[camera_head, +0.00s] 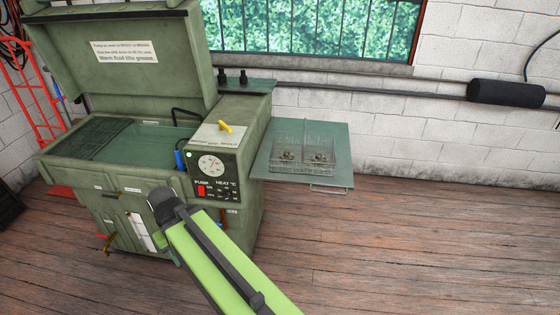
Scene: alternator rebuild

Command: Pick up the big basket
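A wire-mesh basket (303,166) sits upright on the flat green side shelf (338,176) at the right of the parts washer. It looks split into two halves, with a small darkish part showing in each half. I cannot tell whether it is one basket or two set side by side. My green arm reaches up from the bottom of the view and ends in a dark joint left of the shelf, well apart from the basket. No gripper fingers show.
The green parts washer (131,190) stands at the left with its lid raised and its basin open. Its control box (222,170) rises just left of the shelf. A dark padded bar (505,93) runs along the wall. The wooden floor at right is clear.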

